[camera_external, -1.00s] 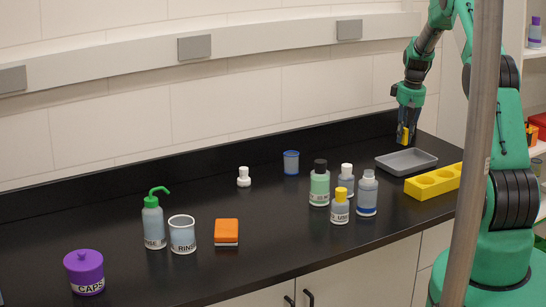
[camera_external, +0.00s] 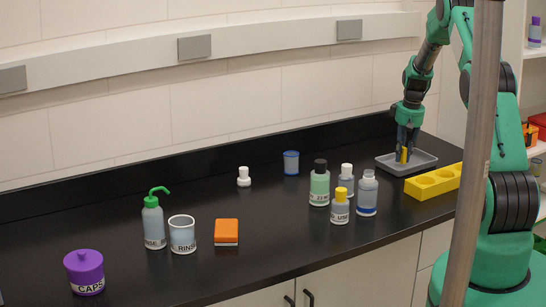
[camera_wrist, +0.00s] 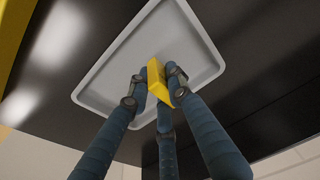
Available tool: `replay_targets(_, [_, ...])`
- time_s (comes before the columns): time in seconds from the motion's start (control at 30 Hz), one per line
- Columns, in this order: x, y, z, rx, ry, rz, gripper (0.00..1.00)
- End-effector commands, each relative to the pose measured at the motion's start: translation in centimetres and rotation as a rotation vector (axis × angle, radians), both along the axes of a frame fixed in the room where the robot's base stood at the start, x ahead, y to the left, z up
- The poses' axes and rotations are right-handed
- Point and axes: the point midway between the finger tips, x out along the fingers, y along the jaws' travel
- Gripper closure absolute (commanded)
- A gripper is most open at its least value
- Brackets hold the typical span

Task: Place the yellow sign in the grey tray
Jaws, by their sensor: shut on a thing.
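The yellow sign (camera_external: 404,155) is held in my gripper (camera_external: 405,153), which is shut on it. In the wrist view the sign (camera_wrist: 157,80) sits between the fingers of my gripper (camera_wrist: 155,88). The grey tray (camera_external: 428,163) lies on the black counter, and in the wrist view its rim (camera_wrist: 98,72) surrounds the area behind the sign. The sign is over the tray, low down near its floor. I cannot tell whether it touches the floor.
Several bottles, including a clear one with a blue band (camera_external: 367,195), stand to the left. The counter between cup and tray is clear.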

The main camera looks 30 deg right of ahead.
Motion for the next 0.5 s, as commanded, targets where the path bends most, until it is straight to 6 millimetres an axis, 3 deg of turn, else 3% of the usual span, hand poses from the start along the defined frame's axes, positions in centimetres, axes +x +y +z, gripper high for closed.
replay_targets(0.1, [-0.01, 0.00, -1.07, 0.000, 0.001, 0.000, 0.99])
replay_targets(0.5, [-0.02, 0.02, -1.39, 0.000, 0.000, 0.000, 0.99])
